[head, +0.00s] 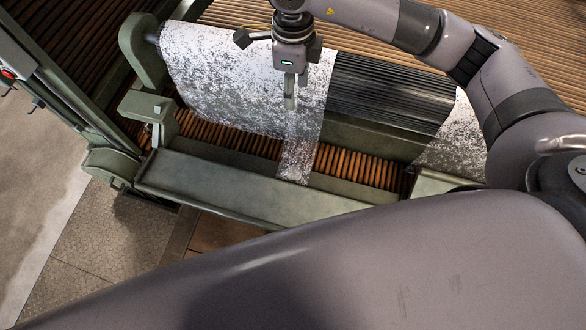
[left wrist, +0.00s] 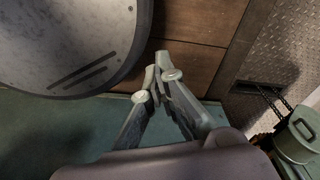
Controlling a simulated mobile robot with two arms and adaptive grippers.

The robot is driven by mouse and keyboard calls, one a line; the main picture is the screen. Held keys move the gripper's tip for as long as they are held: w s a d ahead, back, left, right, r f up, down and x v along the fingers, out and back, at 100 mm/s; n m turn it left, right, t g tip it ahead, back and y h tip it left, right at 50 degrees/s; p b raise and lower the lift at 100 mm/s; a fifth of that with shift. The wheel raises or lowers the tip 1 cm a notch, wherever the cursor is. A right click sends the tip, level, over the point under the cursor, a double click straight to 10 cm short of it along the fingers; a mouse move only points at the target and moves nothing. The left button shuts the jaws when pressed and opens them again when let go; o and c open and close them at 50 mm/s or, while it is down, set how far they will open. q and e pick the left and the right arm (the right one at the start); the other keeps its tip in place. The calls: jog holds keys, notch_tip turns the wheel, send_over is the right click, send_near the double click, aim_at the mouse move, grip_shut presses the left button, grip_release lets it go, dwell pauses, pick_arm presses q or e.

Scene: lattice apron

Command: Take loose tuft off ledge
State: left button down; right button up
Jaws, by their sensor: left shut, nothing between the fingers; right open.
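A mottled white-and-grey fibrous strip (head: 298,160), which looks like the loose tuft, hangs below the lower edge of a wide fibrous sheet (head: 225,75). Its lower end reaches the back edge of the green metal ledge (head: 235,192). My right gripper (head: 290,103) points down in front of the sheet, just above the strip. Its fingers overlap in this view, and I cannot tell whether they touch the fibre. It is open. My left gripper (left wrist: 160,74) shows in the left wrist view, with its fingertips together and empty. It is out of the head view.
Brown lattice slats (head: 335,162) run behind the ledge. A dark ribbed section (head: 390,95) lies right of the sheet, with another fibrous piece (head: 455,140) beyond. A green bracket (head: 150,110) stands at left. The left wrist view shows a green box (left wrist: 300,138) at right.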

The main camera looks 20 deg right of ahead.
jog(key=b, duration=0.7)
send_over(293, 170)
notch_tip(293, 170, down, 8)
pick_arm(q)
jog(key=w+d+f+t+b, duration=0.1)
jog(key=w+d+f+b, duration=0.15)
jog(key=w+b, duration=1.15)
pick_arm(e)
notch_tip(293, 170, down, 30)
jog(key=b, duration=0.6)
jog(key=shift+s+f+b, duration=0.1)
jog(key=shift+f+b, duration=0.1)
jog(key=shift+b, duration=0.15)
jog(key=shift+f+b, duration=0.6)
jog(key=shift+f, duration=2.45)
pick_arm(q)
notch_tip(293, 170, up, 12)
jog(key=s+t, duration=0.1)
jog(key=shift+a+f, duration=0.15)
jog(key=shift+a, duration=0.15)
pick_arm(e)
jog(key=c, duration=0.5)
jog(key=shift+r, duration=0.15)
